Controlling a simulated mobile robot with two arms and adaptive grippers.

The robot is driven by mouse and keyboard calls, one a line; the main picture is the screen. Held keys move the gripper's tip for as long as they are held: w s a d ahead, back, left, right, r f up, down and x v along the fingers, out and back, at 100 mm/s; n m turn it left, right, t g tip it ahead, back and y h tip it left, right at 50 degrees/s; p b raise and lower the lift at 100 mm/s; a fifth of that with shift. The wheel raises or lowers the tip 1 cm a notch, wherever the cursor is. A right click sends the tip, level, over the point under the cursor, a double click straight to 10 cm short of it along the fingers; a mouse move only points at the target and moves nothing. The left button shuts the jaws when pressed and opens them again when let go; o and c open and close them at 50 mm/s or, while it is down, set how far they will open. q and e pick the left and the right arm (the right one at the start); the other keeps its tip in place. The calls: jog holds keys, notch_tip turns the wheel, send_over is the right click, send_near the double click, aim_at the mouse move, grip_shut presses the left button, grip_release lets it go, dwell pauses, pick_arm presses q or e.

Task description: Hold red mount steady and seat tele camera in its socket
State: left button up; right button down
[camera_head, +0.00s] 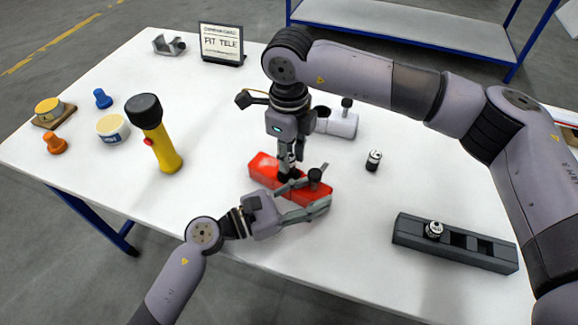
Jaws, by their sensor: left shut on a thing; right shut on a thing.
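The red mount (264,168) lies on the white table near its front middle. My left gripper (312,193) reaches in low from the left and is shut on the mount's right part, a finger along each side. A black knob (315,175) stands at the mount's right end. My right gripper (289,160) points straight down over the mount's middle. It is shut on a small dark piece, apparently the tele camera (289,174), at the mount's top face. The fingers hide much of this piece and the socket, so I cannot tell whether it is fully seated.
A small lens (374,160) stands right of the mount. A dark slotted rack (477,252) holds another lens (434,229). A white-grey fixture (342,124) stands behind my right gripper. A yellow flashlight (164,148), tub (112,128) and sign (221,43) stand left and back.

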aim_at(289, 173)
jog(key=shift+f, duration=1.95)
jog(key=shift+f, duration=0.15)
pick_arm(q)
jog(key=shift+s+d+r, duration=0.1)
jog(key=shift+s, duration=0.1)
pick_arm(e)
jog(key=shift+s+d+f, duration=0.15)
jog(key=shift+f, duration=0.45)
jog(key=c, duration=1.7)
grip_release()
jog(key=shift+o, duration=0.3)
jog(key=shift+f, duration=0.1)
